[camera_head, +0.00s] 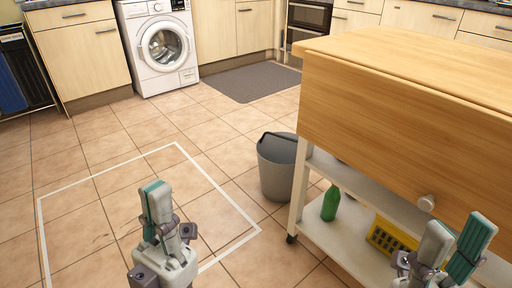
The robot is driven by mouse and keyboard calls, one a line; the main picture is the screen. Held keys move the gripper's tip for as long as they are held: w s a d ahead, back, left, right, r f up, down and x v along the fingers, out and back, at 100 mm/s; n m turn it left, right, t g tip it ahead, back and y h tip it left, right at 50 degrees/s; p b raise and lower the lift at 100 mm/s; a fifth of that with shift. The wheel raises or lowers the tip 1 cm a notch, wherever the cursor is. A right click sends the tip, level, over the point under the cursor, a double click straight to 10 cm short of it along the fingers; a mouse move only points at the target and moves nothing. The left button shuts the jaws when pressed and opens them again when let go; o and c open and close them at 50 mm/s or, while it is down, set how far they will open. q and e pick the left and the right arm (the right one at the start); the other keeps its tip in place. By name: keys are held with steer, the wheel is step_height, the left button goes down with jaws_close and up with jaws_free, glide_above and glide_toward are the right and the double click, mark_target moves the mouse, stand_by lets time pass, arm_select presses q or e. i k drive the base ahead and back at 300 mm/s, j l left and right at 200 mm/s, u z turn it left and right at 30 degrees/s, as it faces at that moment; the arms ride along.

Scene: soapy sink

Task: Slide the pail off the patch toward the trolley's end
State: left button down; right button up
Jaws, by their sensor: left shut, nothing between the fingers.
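The grey pail (272,171) stands upright on the tiled floor, with a dark opening at its top. It is outside the white-outlined patch (213,183), to the right of it and close beside the end of the wooden trolley (390,120). Its right edge is partly hidden by the trolley's leg. My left gripper (153,205) is shut and empty, in front of the patch in the picture and left of the pail, clear of it. My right gripper (456,247) is open, with a gap between its fingers, in front of the trolley's lower shelf.
A green bottle (330,204) and a yellow crate-like item (388,238) sit on the trolley's lower shelf. A dark mat (250,81) lies on the floor farther back, near a washing machine (160,45). The floor inside the outline and left of it looks clear.

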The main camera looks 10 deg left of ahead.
mark_target(277, 151)
steer(key=i+j+z, duration=0.1)
steer(key=i+j, duration=1.6)
steer(key=i+j+z, duration=0.1)
steer(key=z, duration=0.3)
steer(key=j+z, duration=0.25)
steer(key=z, duration=0.15)
steer(key=i+j+z, duration=0.1)
steer(key=j+z, duration=0.15)
steer(key=z, duration=0.15)
